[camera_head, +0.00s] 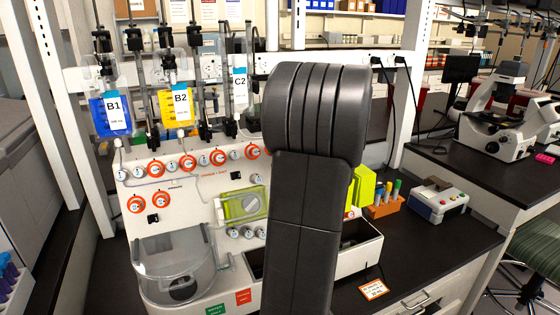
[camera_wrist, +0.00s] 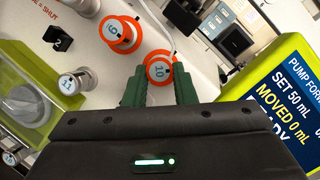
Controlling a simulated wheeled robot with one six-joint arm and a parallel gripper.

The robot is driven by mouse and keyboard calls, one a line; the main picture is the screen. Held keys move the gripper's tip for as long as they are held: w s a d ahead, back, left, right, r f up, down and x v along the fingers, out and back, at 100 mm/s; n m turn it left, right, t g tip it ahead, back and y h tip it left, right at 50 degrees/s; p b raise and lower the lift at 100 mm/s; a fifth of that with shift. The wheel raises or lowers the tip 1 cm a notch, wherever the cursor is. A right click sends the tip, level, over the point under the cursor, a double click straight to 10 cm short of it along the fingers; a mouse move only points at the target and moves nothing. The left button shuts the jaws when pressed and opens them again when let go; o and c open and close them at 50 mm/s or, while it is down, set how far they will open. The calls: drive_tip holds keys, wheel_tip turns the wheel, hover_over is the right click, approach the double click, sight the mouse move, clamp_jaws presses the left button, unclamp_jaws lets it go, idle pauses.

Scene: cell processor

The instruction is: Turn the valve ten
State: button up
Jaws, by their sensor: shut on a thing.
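Valve ten is a small knob (camera_wrist: 158,72) with a light blue face marked 10 and an orange ring, in the wrist view. My gripper (camera_wrist: 160,88) has its dark green fingers on either side of this knob and is shut on it. The fingers cover the knob's sides. In the head view my black arm stands in front of the machine and hides the gripper and valve ten.
Valve 9 (camera_wrist: 115,32) is up and left of valve ten, and valve 11 (camera_wrist: 75,82) is to the left. A green pump display (camera_wrist: 285,90) stands close on the right. In the head view, bags B1 (camera_head: 112,112) and B2 (camera_head: 178,105) hang above the machine's panel (camera_head: 190,212).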

drive_tip(key=shift+w+d+r+n+g+h+b, duration=0.1)
drive_tip(key=shift+n+g+b, duration=0.5)
drive_tip(key=shift+n, duration=0.95)
drive_tip(key=shift+a+r+n+g+h+b, duration=0.1)
drive_tip(key=shift+n+g+b, duration=0.55)
drive_tip(key=shift+n, duration=0.85)
drive_tip(key=shift+w+d+r+n+g+h+b, duration=0.1)
drive_tip(key=shift+n+g+b, duration=0.5)
drive_tip(key=shift+n, duration=0.95)
drive_tip(key=o, duration=1)
drive_tip(key=b+v, duration=0.1)
drive_tip(key=v, duration=1.2)
drive_tip(key=shift+s+d, duration=0.3)
drive_tip(key=shift+r, duration=0.15)
